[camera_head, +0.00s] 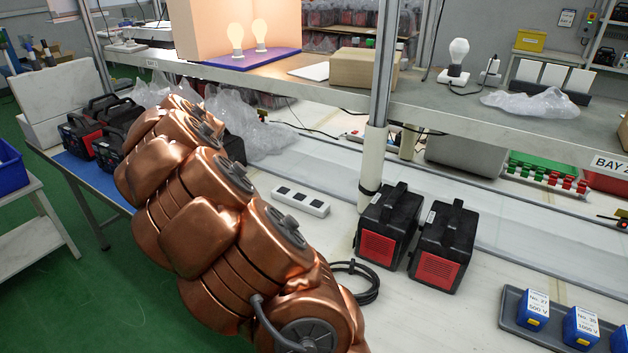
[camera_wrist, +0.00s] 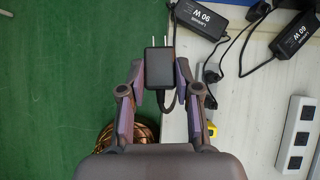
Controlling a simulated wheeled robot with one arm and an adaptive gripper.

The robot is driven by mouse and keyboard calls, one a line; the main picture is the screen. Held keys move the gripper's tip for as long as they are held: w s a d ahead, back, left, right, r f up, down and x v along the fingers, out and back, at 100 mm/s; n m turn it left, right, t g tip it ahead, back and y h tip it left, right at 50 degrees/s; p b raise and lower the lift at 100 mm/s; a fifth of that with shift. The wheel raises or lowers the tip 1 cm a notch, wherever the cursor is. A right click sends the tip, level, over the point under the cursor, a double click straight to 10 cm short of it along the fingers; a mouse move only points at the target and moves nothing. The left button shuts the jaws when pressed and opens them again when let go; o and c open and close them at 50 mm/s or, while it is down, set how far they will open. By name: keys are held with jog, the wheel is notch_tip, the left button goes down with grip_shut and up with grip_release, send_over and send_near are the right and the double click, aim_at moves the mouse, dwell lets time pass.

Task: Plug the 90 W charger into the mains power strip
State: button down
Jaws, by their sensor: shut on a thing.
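My gripper (camera_wrist: 159,82) is shut on a small black charger (camera_wrist: 158,66) with two metal prongs that point to the top of the wrist view. A black cable loops from its lower end; its small label is unreadable. The white power strip (camera_wrist: 290,145) lies right of my gripper, apart from the charger. In the head view the strip (camera_head: 300,200) lies on the bench beside my copper-coloured arm, which hides my gripper.
A shelf (camera_head: 480,105) on a post (camera_head: 374,165) overhangs the bench. Two black cases with red panels (camera_head: 388,228) (camera_head: 445,248) stand right of the strip. A coiled black cable (camera_head: 365,285) lies before them. A grey tray (camera_head: 510,305) holds blue boxes.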

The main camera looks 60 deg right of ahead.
jog(key=shift+s+d+f+n+g+h+b, duration=0.35)
jog(key=shift+s+d+n+g+h+b, duration=0.65)
jog(key=shift+d+n+g, duration=2.85)
jog(key=shift+s+d+f+n+g+h+b, duration=0.15)
jog(key=shift+s+d+f+n+h+b, duration=0.9)
jog(key=shift+d, duration=5.65)
jog(key=shift+s+d+f+n+t+h+b, duration=0.45)
jog(key=shift+s+d+f+n+h, duration=0.85)
jog(key=shift+s+d, duration=2.55)
jog(key=shift+s+d+f+n+t+h+b, duration=0.25)
jog(key=shift+s+d+f+n+h+b, duration=0.35)
jog(key=shift+s+d+n+h, duration=2.2)
jog(key=shift+s+d+f+m+y, duration=0.2)
jog(key=shift+s+d+f+y, duration=0.2)
jog(key=shift+f, duration=0.5)
jog(key=shift+s+d+f+m+y, duration=0.2)
jog(key=shift+d+f+y, duration=0.25)
jog(key=shift+f, duration=0.5)
jog(key=shift+s+d+f+m+y, duration=0.25)
jog(key=shift+f+y, duration=0.25)
jog(key=shift+f, duration=0.4)
